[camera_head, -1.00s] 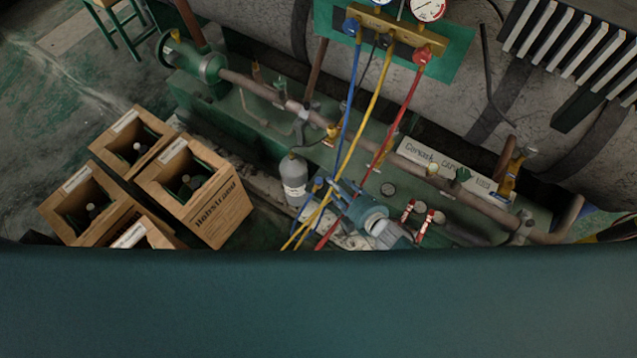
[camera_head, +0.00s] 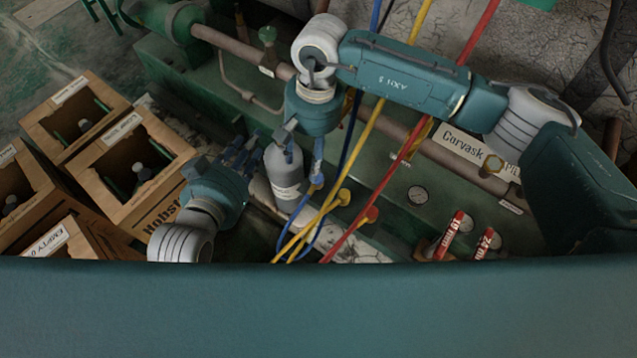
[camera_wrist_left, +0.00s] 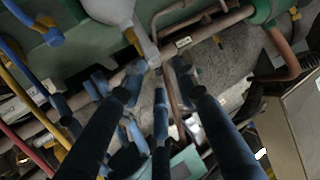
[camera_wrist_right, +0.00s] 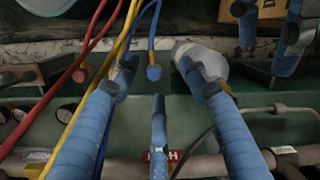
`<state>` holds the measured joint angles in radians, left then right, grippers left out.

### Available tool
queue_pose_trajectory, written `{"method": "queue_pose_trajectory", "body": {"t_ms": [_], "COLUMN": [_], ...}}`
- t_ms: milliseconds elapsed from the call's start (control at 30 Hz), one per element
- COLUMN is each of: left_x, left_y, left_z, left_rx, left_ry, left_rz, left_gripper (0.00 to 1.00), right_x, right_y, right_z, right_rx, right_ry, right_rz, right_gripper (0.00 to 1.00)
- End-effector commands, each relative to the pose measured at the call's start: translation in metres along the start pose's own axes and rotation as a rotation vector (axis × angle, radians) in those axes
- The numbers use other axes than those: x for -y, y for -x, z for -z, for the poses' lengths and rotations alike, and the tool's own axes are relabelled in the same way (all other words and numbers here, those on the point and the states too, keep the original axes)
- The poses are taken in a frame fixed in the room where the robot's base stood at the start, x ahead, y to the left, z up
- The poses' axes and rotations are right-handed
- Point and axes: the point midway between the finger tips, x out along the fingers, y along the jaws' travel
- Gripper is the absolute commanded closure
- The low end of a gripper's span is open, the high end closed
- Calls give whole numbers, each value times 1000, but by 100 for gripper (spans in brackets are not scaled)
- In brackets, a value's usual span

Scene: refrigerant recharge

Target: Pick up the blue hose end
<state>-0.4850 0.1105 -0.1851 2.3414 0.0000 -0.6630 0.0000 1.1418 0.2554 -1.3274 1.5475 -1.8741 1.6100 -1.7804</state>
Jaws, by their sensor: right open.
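The blue hose end (camera_head: 316,189) hangs beside the grey cylinder (camera_head: 287,178), left of the yellow hose end (camera_head: 343,197) and the red hose end (camera_head: 370,215). In the right wrist view the blue hose end (camera_wrist_right: 153,73) shows between my spread fingers, apart from them. My right gripper (camera_head: 306,150) is open and empty, just above it and partly over the cylinder. My left gripper (camera_head: 240,155) is open and empty, left of the cylinder. In the left wrist view the blue hose end (camera_wrist_left: 54,37) is off to the upper left.
Wooden crates (camera_head: 160,165) with bottles inside stand at the left. Blue, yellow and red (camera_head: 400,150) hoses cross close to my right gripper. A green machine base (camera_head: 400,205) with pipes lies behind. Two red-labelled valves (camera_head: 450,235) stand at the right.

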Motion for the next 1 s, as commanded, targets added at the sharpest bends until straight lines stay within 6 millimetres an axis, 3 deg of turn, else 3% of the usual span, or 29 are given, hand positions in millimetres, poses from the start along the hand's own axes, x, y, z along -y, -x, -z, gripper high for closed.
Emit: {"method": "queue_pose_trajectory", "body": {"t_ms": [33, 200, 533, 833, 1000], "left_x": [-1, -3, -9, -12, -16], "left_y": [2, 14, 23, 31, 46], "left_z": [7, 39, 93, 117, 145], "left_rx": [-49, -142, -366, -479, -624], "left_ry": [0, 0, 3, 5, 8], "left_rz": [-2, -5, -19, -25, -34], "left_gripper": [70, 70, 70, 70, 70], "right_x": [-8, -23, -27, -28, -28], "right_y": [-10, -12, -54, -72, -93], "right_z": [9, 20, 24, 25, 24], "right_rx": [-40, -94, -94, -93, -92], "right_ry": [37, 95, 95, 95, 95], "right_rz": [-34, -96, -99, -97, -97], "right_gripper": [55, 55, 55, 55, 55]}}
